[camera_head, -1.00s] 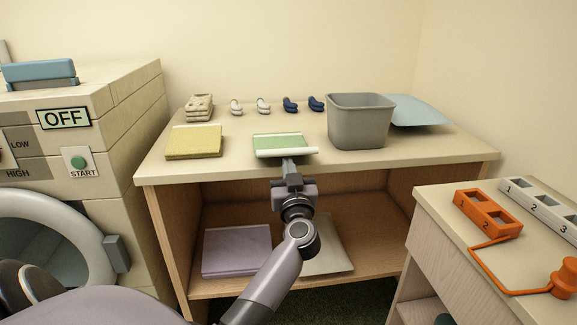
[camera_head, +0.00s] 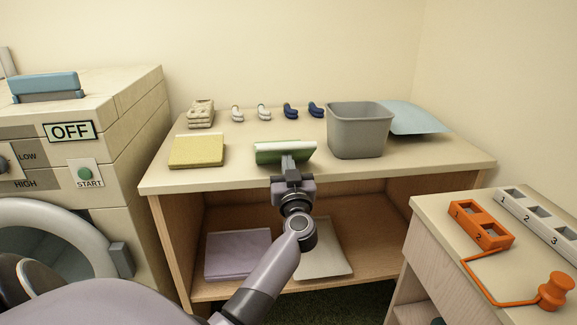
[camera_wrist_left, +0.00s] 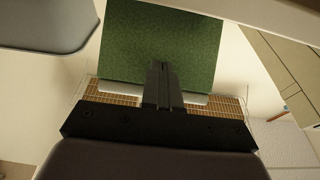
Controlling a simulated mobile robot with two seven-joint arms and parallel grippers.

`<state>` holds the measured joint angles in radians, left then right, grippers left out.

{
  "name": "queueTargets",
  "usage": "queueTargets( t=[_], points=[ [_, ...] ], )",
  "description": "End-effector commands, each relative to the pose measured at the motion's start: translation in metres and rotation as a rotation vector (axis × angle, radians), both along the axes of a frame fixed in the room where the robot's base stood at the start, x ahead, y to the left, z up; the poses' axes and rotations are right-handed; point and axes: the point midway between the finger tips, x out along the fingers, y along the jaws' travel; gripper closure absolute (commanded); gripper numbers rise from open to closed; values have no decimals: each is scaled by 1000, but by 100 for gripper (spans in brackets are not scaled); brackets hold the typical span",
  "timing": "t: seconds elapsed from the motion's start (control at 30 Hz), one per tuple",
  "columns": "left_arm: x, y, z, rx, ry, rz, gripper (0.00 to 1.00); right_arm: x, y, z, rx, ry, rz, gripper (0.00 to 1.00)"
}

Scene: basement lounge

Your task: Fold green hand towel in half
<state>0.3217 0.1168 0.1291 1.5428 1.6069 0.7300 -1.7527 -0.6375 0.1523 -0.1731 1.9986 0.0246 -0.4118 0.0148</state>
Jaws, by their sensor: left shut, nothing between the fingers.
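The green hand towel (camera_head: 268,156) lies on the table top, with a pale bar or edge (camera_head: 300,145) showing along its upper side. In the left wrist view the towel (camera_wrist_left: 140,45) is a dark green panel beyond the fingers. My left gripper (camera_head: 287,160) is at the towel's front side, its fingers overlapping the towel in the picture. The fingers (camera_wrist_left: 162,70) are together with nothing between them. Whether they touch the towel is hard to tell. My right gripper is not in view.
A grey bin (camera_head: 358,132) stands right of the towel, with a light blue sheet (camera_head: 418,118) behind it. A folded yellow towel (camera_head: 197,152) lies left. Socks (camera_head: 290,111) line the back. A side cabinet (camera_head: 450,205) with an orange-handled piece (camera_head: 482,226) stands right.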

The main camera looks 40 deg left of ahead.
Motion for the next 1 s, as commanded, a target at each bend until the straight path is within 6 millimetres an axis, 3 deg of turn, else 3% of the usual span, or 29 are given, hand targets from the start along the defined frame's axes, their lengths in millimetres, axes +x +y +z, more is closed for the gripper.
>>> queueTargets(
  t=[0.5, 1.0],
  points=[
    [14, 18, 31, 0, 0, 0, 100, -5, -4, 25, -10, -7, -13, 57],
    [17, 22, 33, 0, 0, 0, 100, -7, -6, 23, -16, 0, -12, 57]
  ],
)
